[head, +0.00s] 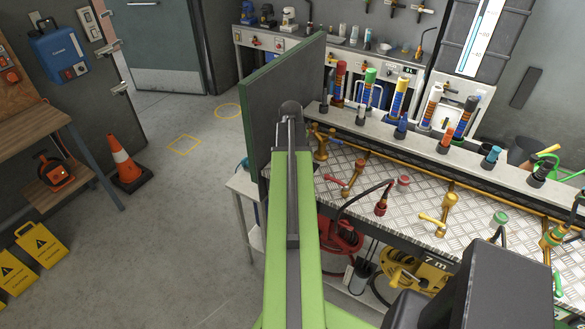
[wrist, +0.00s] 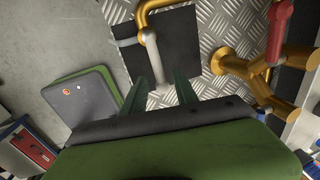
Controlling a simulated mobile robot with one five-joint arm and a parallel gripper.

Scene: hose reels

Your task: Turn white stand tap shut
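In the wrist view, a pale grey-white lever (wrist: 152,65) hangs from a brass pipe (wrist: 150,10) in front of a dark square plate; I take it to be the white stand tap. A short grey bar sticks out to its left. My gripper (wrist: 162,84) has its two dark green fingers apart, one on each side of the lever's lower end, with gaps visible on both sides. Whether the lever stands between the fingers in depth is unclear.
A brass tap with a red handle (wrist: 279,35) is close on the right in the wrist view. In the head view, red (head: 354,178) and yellow (head: 440,215) taps stand on the chequer-plate bench (head: 400,190).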

